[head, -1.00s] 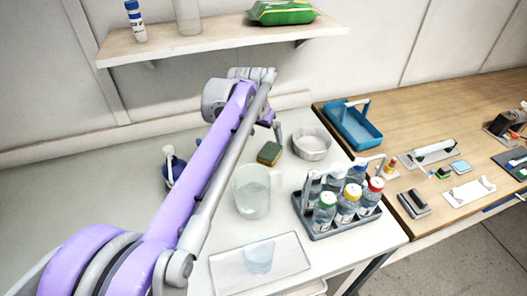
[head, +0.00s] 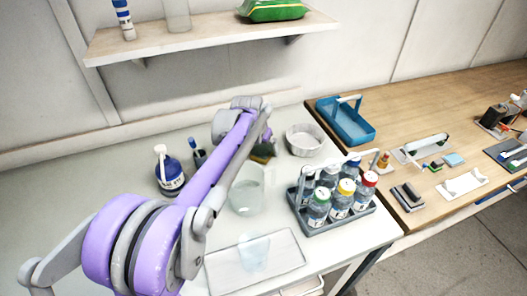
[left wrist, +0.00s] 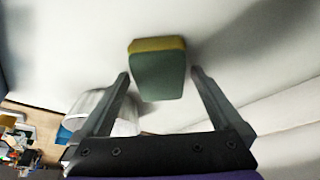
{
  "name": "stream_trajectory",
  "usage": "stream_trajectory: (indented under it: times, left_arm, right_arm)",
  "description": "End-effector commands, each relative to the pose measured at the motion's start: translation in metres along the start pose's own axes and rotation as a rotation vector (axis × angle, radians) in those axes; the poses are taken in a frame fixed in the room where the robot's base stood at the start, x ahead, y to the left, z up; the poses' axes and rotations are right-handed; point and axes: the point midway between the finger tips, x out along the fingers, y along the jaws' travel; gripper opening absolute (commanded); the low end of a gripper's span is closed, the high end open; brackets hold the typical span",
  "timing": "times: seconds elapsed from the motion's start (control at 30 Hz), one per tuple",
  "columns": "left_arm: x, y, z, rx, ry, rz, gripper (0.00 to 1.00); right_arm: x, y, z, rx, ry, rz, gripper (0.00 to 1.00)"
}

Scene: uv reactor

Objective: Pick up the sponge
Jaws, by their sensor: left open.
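The sponge (left wrist: 158,72) is green with a yellow layer. In the left wrist view it sits on the white worktop, between and just beyond the fingertips of my left gripper (left wrist: 160,80). The gripper is open, with a finger on each side and nothing held. In the head view the sponge (head: 262,157) is mostly hidden behind my left arm and gripper (head: 266,140), and only a part of it shows. My right gripper is in neither view.
A round white dish (head: 305,140) stands right of the sponge, a clear beaker (head: 248,192) in front. A grey bottle carrier (head: 330,222) with several bottles stands further right. A blue-labelled wash bottle (head: 170,172) is left of my arm. A shelf (head: 200,40) is above.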

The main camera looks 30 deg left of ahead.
Motion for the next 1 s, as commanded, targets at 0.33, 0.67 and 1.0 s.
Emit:
stream_trajectory:
  times: [0.33,0.67,1.0]
  left_arm:
    - [0.000,0.000,0.000,0.000,0.000,0.000,0.64]
    - [-0.001,0.000,0.000,0.000,0.000,0.000,0.11]
    - [-0.024,0.000,-0.010,0.000,0.000,0.000,0.11]
  right_arm:
    - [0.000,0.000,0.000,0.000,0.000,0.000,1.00]
    - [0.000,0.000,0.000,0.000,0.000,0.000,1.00]
    - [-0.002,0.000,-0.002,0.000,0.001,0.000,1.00]
